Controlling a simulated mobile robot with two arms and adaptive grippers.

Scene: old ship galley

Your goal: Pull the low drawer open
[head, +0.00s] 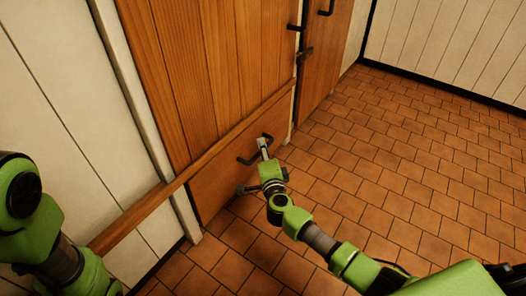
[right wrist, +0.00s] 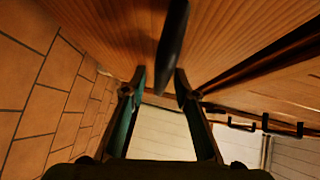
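The low drawer (head: 215,184) is a wooden front at the bottom of the wooden cabinet and looks shut. Its dark bar handle (head: 248,160) is partly covered by my right gripper (head: 256,166) in the head view. In the right wrist view the two fingers of my right gripper (right wrist: 160,82) stand apart. The dark handle (right wrist: 172,45) reaches down into the gap between the fingertips, nearer the right-hand finger. I cannot tell whether it touches. My left arm shows at the lower left of the head view, but its gripper is out of frame.
A tall wooden door front (head: 215,60) rises above the drawer, past a wooden rail (head: 142,208). More dark handles (head: 326,8) sit on the fronts farther back. The tiled floor (head: 400,150) to the right is clear. White plank walls stand left and back.

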